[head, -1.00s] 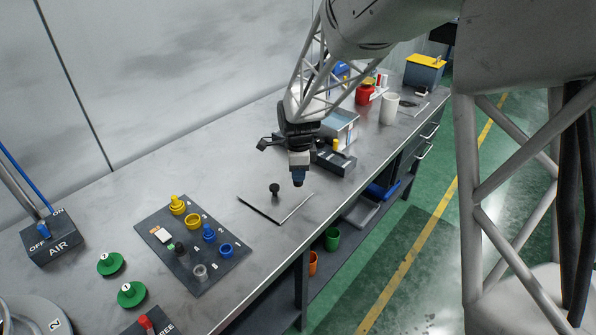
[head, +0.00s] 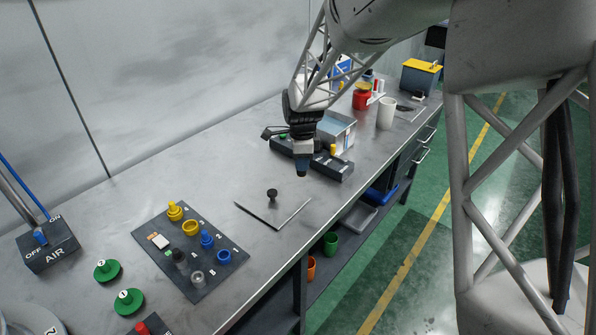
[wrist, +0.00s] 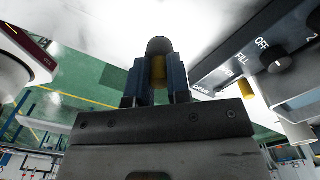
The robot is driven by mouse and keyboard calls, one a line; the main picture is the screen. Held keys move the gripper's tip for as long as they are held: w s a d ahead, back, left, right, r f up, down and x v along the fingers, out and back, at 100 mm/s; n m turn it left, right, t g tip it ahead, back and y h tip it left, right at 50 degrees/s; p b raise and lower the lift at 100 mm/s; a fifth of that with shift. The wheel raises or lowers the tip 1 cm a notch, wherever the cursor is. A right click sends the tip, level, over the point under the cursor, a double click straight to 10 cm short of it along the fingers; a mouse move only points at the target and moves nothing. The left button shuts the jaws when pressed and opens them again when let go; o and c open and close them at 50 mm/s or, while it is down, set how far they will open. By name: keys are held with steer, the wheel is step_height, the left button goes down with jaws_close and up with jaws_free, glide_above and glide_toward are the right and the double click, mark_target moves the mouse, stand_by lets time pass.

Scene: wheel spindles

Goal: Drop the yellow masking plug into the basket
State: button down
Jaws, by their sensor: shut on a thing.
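My gripper (head: 302,171) points down above the bench, in front of the black valve box (head: 333,165). In the wrist view its two blue fingers (wrist: 157,80) are shut on a yellow piece (wrist: 158,68) with a dark rounded end, which I take for the yellow masking plug. The fingers hide its sides, and it is too small to make out in the head view. I cannot pick out a basket for certain; an open-looking grey-blue box (head: 337,130) stands behind the valve box.
A dark mat (head: 215,262) with yellow, blue and other parts lies at front left. A thin plate (head: 285,213) with a black knob (head: 272,194) lies nearer. A white cup (head: 386,112) and red can (head: 361,98) stand farther back. The bench's right edge drops to shelves.

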steer(key=w+d+r, duration=0.2)
steer(key=w+d, duration=0.3)
steer(key=w, duration=0.4)
steer(key=w+d+r, duration=0.2)
steer(key=w+d, duration=0.3)
steer(key=w, duration=0.4)
steer(key=w+d+r, duration=0.2)
steer(key=w+d, duration=0.3)
steer(key=w, duration=0.4)
steer(key=shift+w+d+r, duration=0.2)
steer(key=shift+w+r, duration=0.1)
steer(key=shift+r, duration=0.1)
steer(key=shift+f, duration=0.5)
steer(key=shift+f, duration=1.05)
steer(key=shift+f, duration=0.2)
steer(key=c, duration=1)
jaws_free()
